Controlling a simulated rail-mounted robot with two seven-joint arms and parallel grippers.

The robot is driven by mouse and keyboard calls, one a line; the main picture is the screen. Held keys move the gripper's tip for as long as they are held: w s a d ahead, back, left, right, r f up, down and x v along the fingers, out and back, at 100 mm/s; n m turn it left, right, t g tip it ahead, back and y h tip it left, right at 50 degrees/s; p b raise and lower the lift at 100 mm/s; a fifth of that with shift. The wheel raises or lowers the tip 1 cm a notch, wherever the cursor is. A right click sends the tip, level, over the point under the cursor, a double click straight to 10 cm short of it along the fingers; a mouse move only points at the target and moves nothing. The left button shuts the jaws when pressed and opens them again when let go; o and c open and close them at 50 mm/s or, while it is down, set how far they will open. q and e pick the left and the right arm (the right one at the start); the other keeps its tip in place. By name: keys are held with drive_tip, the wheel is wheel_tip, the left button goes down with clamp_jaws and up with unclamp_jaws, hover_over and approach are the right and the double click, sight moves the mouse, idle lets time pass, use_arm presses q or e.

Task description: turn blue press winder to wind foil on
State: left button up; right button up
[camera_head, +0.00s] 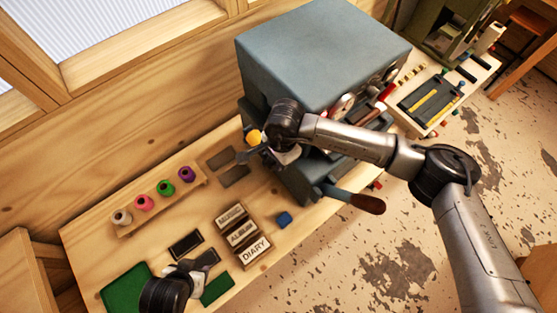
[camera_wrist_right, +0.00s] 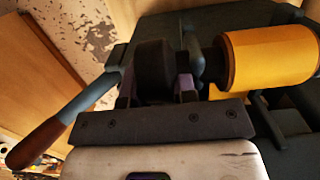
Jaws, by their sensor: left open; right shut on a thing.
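The blue-grey press (camera_head: 320,50) stands at the back of the bench. A gold foil roll (camera_head: 253,138) sits at its left side and shows large in the right wrist view (camera_wrist_right: 270,57). A dark round winder knob (camera_wrist_right: 154,68) is beside the roll, in line with it. My right gripper (camera_wrist_right: 156,88) is shut on this knob, one finger on each side. In the head view my right gripper (camera_head: 262,152) is at the press's left side and partly hides the winder. My left gripper (camera_head: 200,262) is open and empty above the front left of the bench.
A lever with a brown handle (camera_head: 367,203) sticks out from the press front. A tool tray (camera_head: 432,100) is at right.

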drive_tip(key=o, duration=0.7)
drive_tip(key=shift+o, duration=1.1)
drive_tip(key=shift+r, duration=0.1)
wheel_tip(320, 180, up, 14)
drive_tip(key=d+b, duration=0.1)
drive_tip(key=b, duration=0.1)
drive_tip(key=shift+w+f, duration=0.2)
drive_tip(key=shift+w, duration=0.25)
drive_tip(key=shift+o, duration=0.3)
drive_tip(key=shift+d, duration=0.1)
